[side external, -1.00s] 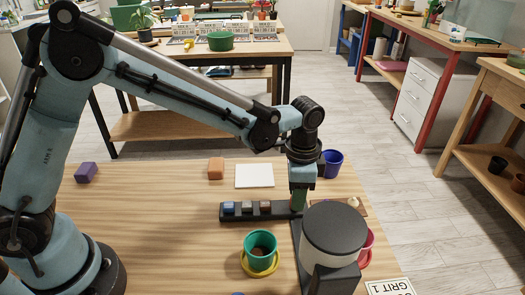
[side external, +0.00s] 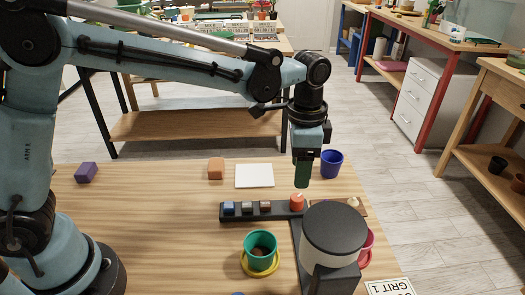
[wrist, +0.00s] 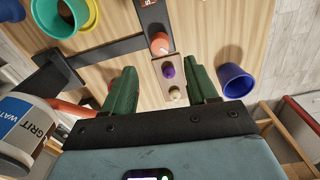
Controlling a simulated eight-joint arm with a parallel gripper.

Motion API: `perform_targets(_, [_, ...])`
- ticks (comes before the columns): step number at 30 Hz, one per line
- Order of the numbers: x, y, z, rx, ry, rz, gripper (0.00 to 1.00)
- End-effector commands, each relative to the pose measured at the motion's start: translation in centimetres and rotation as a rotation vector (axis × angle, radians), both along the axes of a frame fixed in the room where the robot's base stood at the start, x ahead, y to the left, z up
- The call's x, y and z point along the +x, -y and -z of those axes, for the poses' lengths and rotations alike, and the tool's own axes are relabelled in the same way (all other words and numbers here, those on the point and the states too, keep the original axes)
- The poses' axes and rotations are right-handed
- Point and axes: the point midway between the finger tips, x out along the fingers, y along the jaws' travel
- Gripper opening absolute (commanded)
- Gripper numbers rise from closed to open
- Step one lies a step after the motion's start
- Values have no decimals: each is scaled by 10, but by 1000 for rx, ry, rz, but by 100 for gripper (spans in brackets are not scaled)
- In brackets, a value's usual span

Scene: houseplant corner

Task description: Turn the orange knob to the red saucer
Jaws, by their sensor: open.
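The orange knob (side external: 297,201) stands on the dark strip (side external: 272,210) in the side external view. It also shows in the wrist view (wrist: 160,43); where it points is too small to tell. My gripper (side external: 302,184) hangs just above the knob, apart from it. Its two green fingers are open and empty in the wrist view (wrist: 164,75). A pinkish-red pot (side external: 367,242) with a red rim of a saucer (side external: 365,259) under it is mostly hidden behind the grey-topped can. A red-orange edge (wrist: 72,107) shows beside the can in the wrist view.
The can (side external: 334,235) stands close right of the knob. A green pot (side external: 260,242) on a yellow saucer (side external: 260,268) is in front, a blue pot (side external: 331,163) behind. The left tabletop is mostly clear.

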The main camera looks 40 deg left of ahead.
Motion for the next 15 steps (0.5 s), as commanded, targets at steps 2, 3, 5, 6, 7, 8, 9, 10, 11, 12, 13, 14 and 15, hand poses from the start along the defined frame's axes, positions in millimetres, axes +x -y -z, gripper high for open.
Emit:
perform_targets(2, [0, 0, -14, 0, 0, 0, 58])
perform_targets(3, [0, 0, -20, 0, 0, 0, 58])
perform_targets(5, [0, 0, -27, 0, 0, 0, 58])
perform_targets(6, [0, 0, -31, 0, 0, 0, 58])
perform_targets(7, [0, 0, -33, 0, 0, 0, 58])
perform_targets(8, [0, 0, -35, 0, 0, 0, 58])
perform_targets(9, [0, 0, -38, 0, 0, 0, 58])
perform_targets(10, [0, 0, -39, 0, 0, 0, 58])
perform_targets(11, [0, 0, -40, 0, 0, 0, 58])
perform_targets(12, [0, 0, -41, 0, 0, 0, 58])
perform_targets(13, [0, 0, -41, 0, 0, 0, 58])
perform_targets(14, [0, 0, -42, 0, 0, 0, 58])
perform_targets(15, [0, 0, -42, 0, 0, 0, 58])
